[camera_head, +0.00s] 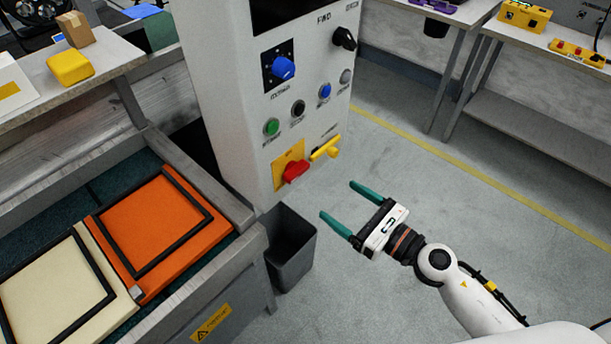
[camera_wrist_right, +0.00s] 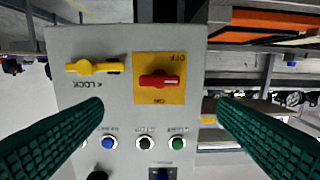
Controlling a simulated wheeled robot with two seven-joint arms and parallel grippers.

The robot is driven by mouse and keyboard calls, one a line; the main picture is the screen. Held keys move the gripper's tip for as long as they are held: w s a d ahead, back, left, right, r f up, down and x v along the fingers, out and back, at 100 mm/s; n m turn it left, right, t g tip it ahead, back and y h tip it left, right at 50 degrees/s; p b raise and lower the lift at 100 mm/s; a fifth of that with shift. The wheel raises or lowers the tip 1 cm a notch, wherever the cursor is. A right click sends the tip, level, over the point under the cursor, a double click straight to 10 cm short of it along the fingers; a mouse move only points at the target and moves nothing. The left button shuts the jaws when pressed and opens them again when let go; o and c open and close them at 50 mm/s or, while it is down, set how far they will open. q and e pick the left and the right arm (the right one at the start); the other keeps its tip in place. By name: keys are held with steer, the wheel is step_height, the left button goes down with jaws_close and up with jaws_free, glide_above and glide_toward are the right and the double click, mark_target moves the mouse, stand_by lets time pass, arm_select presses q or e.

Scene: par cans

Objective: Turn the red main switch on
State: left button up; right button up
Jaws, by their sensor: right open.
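The red main switch (camera_head: 295,171) sits on a yellow plate (camera_head: 279,167) low on the grey control cabinet's front. In the right wrist view the red switch (camera_wrist_right: 158,80) lies level across its plate, with upside-down labels OFF above and ON below. A pale mark shows at its right end. My right gripper (camera_head: 338,199) is open and empty, in front of the cabinet and apart from the switch. Its two green fingers also frame the view below the switch in the wrist view (camera_wrist_right: 160,110). My left gripper is not in view.
A yellow LOCK lever (camera_head: 326,148) is close beside the switch. Green (camera_head: 271,127), black and blue buttons sit above it. A dark bin (camera_head: 291,248) stands below the cabinet, and a conveyor with an orange panel (camera_head: 160,230) is at left. The floor at right is clear.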

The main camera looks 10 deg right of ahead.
mark_target(301, 173)
steer(key=p+x, duration=0.3)
steer(key=x, duration=0.7)
steer(key=shift+w+a+r, duration=0.1)
steer(key=shift+w, duration=0.05)
steer(key=shift+w+a, duration=0.25)
steer(key=shift+w, duration=0.1)
steer(key=c, duration=1)
